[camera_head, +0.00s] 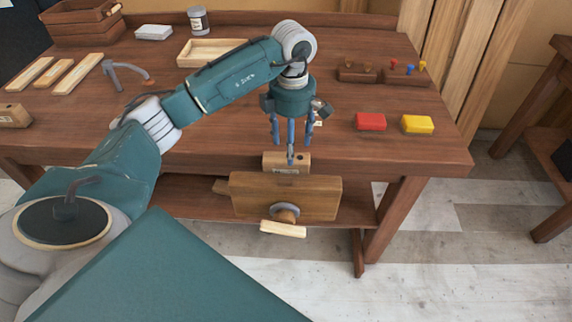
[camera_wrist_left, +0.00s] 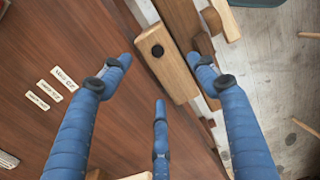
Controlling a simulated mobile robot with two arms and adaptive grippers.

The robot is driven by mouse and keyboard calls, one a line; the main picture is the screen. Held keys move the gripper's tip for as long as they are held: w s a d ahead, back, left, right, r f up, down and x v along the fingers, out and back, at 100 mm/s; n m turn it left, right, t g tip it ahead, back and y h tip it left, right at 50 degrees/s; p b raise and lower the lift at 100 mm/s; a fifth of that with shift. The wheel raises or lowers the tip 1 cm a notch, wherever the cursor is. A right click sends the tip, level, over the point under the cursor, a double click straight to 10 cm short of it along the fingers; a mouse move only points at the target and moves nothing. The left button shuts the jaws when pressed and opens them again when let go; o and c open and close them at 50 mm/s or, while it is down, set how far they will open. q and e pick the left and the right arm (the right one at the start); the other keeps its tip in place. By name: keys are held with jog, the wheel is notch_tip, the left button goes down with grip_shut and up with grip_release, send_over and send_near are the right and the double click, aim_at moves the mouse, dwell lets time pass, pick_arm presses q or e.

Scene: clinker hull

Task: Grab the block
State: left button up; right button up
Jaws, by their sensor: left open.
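A light wooden block (camera_head: 299,158) with a dark round hole sits at the table's front edge, by the wooden vise. In the left wrist view the block (camera_wrist_left: 174,76) lies below and between my spread fingers. My left gripper (camera_head: 290,146) is open, pointing down just above the block, and its fingers hide part of it in the head view. In the left wrist view the gripper (camera_wrist_left: 160,72) shows three blue fingers with nothing held between them. I cannot tell whether any finger touches the block. My right gripper is not in view.
The wooden vise (camera_head: 325,195) with its handle (camera_head: 283,229) juts from the workbench front. A red block (camera_head: 370,121) and a yellow block (camera_head: 418,124) lie to the right. Another wooden block (camera_head: 14,116) lies far left. Small paper labels (camera_wrist_left: 50,90) lie on the tabletop.

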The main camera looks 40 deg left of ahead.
aim_at(286, 167)
pick_arm(q)
jog(key=f+p, duration=0.1)
jog(key=f, duration=0.2)
jog(key=shift+s+a+f+p, duration=0.1)
jog(key=shift+s+f+p, duration=0.1)
jog(key=shift+f+p, duration=0.15)
jog(key=shift+f, duration=0.5)
jog(key=shift+w, duration=0.1)
jog(key=c, duration=1.2)
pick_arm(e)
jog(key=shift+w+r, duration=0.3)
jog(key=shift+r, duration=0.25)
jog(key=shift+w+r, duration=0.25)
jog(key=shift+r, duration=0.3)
